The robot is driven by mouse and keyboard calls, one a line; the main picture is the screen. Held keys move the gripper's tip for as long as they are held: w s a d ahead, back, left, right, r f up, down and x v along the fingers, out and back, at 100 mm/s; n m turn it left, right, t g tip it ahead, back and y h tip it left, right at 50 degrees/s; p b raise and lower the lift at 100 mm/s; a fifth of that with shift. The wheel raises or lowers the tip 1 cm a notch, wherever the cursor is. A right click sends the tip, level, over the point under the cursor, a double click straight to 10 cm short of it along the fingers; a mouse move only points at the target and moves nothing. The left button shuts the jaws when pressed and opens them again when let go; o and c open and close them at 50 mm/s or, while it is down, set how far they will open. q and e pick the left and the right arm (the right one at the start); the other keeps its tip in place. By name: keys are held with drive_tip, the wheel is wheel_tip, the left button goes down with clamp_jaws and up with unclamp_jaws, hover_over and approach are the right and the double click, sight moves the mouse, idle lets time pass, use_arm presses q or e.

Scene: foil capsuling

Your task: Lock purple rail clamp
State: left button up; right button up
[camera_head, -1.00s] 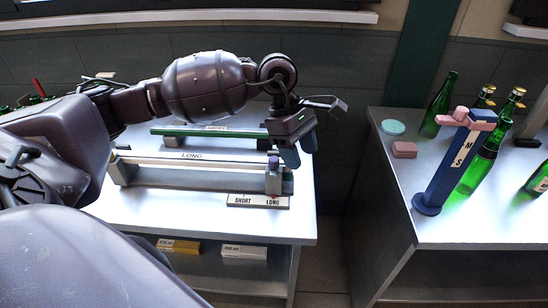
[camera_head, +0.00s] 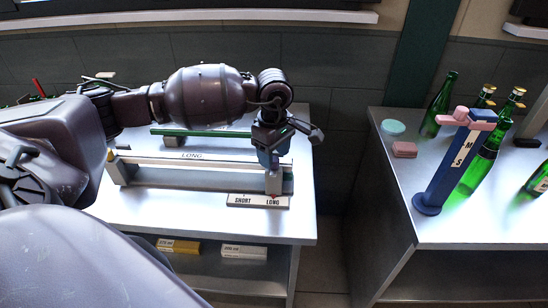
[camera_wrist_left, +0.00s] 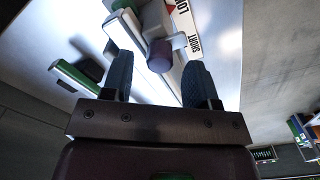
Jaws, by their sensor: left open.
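The purple rail clamp (camera_wrist_left: 160,56) is a short purple knob against a grey block (camera_wrist_left: 154,20) in the left wrist view. In that view it lies between the two spread fingers of my left gripper (camera_wrist_left: 158,82), slightly beyond their tips, with no visible contact. In the head view my left gripper (camera_head: 268,160) hangs fingers-down over the right end of the long rail (camera_head: 190,163) and hides the purple knob. The grey end block (camera_head: 273,183) shows just below the fingers. My right gripper is not in view.
A SHORT/LONG label plate (camera_head: 257,201) lies in front of the block. A green-topped rail (camera_head: 185,132) lies behind the long one. A blue post with a pink top (camera_head: 447,165) and green bottles (camera_head: 480,160) stand on the right table, across a gap.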

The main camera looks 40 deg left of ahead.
use_arm(q)
drive_tip(key=shift+f, duration=0.85)
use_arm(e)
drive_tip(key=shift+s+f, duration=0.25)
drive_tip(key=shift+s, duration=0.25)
